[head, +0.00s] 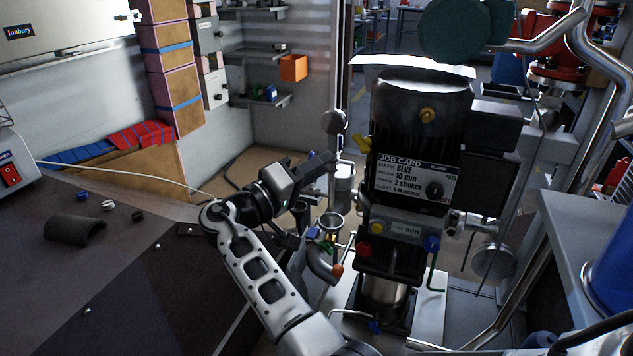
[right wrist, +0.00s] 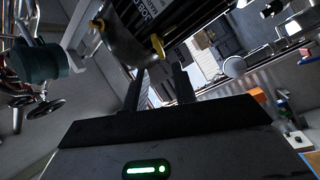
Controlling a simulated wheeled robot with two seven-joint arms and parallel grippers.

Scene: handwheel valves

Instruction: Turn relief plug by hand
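I cannot tell which is the relief plug. My right gripper (head: 322,163) is left of the pump, apart from it. In the right wrist view its fingers (right wrist: 159,88) are apart and empty, below two yellow knobs (right wrist: 157,45). My left gripper is out of view.
A workbench (head: 120,270) with a dark curved piece (head: 75,229) fills the left. A funnel (head: 332,221) and pipes stand below my right gripper. Metal rails (head: 590,50) and a grey cabinet (head: 580,225) bound the right side. An orange box (head: 293,68) sits on a back shelf.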

